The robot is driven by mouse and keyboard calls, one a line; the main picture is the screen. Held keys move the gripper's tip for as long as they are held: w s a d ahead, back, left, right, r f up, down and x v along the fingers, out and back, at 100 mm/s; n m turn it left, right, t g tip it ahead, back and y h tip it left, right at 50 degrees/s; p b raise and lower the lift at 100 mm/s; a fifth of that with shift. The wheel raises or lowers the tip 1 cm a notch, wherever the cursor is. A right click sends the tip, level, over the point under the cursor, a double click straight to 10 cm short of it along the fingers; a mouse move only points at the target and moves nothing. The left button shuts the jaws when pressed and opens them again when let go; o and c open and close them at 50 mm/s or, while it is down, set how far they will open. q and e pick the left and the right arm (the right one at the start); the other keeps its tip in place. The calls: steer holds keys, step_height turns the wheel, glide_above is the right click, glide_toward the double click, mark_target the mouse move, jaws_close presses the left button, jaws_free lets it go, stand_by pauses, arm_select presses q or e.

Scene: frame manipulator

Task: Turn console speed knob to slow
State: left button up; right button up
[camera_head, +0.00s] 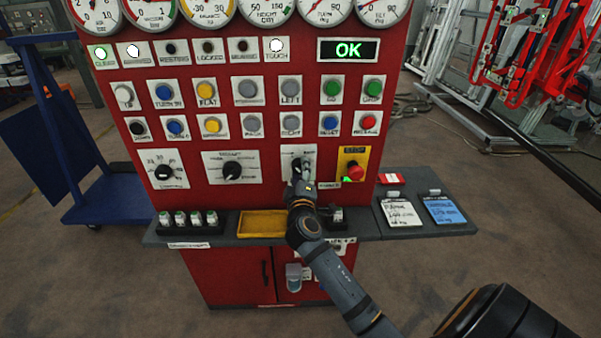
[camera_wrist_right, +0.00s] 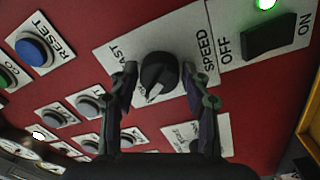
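The speed knob (camera_wrist_right: 160,70) is black and round with a raised grip and a white pointer mark. It sits on a white plate (camera_wrist_right: 100,60) labelled FAST on the left side and SPEED on the right in the right wrist view. The white mark points to the lower left there. No SLOW label can be read. My right gripper (camera_wrist_right: 159,82) is open, with one finger on each side of the knob and small gaps seeming to show. In the head view my right gripper (camera_head: 301,182) covers most of the speed plate (camera_head: 298,151). My left gripper is not in view.
A black off/on switch (camera_wrist_right: 268,38) with a lit green lamp is beside the speed plate. A red stop button (camera_head: 355,171) is just right of my gripper, and another dial (camera_head: 232,171) is to its left. A ledge with a yellow tray (camera_head: 262,224) lies below.

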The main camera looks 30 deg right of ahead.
steer(key=shift+o, duration=1)
steer(key=shift+s+a, duration=0.1)
steer(key=v, duration=0.7)
steer(key=shift+s, duration=0.15)
